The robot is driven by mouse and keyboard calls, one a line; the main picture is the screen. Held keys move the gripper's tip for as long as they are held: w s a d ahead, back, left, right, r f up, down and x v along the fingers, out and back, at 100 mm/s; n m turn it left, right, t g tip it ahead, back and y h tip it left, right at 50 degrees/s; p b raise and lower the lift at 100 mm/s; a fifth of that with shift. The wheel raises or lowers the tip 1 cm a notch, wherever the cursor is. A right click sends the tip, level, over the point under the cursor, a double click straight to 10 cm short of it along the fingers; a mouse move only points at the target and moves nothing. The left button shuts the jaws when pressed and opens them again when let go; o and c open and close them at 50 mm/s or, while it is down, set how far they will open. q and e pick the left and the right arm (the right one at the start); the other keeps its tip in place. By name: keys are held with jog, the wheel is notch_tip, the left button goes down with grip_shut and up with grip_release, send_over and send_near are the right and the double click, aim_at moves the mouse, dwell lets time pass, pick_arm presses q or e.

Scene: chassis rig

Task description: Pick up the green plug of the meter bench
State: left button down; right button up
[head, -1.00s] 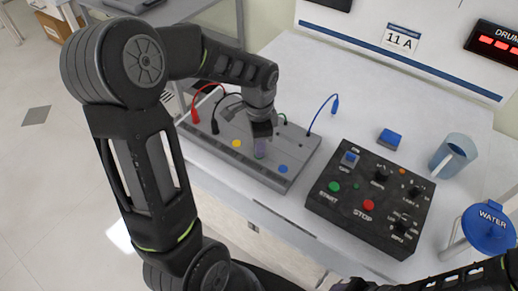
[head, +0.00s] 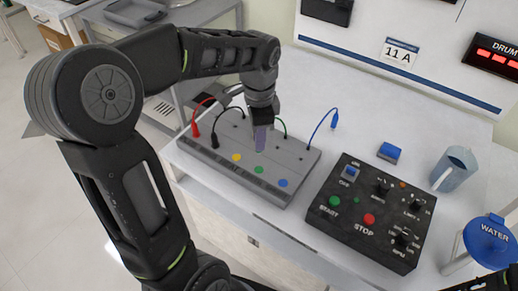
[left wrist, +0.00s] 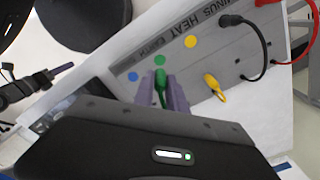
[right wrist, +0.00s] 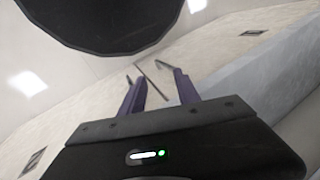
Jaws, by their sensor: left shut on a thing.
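The meter bench (head: 226,172) is a grey box with colored dots along its front and plugs on leads. My left gripper (head: 261,143) is over the bench's middle, its purple fingers pointing down. In the left wrist view the green plug (left wrist: 160,84) sits between the fingers of my left gripper (left wrist: 167,88), which is shut on it. In the head view the fingers hide this plug; part of its green lead (head: 284,127) shows behind. My right gripper (right wrist: 158,88) shows in the right wrist view, with its fingers apart and nothing between them.
A yellow plug (left wrist: 211,84) shows close by. A black control box (head: 371,210) stands right of the bench, with a blue-grey mug (head: 456,170) beyond.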

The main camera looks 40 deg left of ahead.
pick_arm(q)
jog(key=shift+r, duration=0.6)
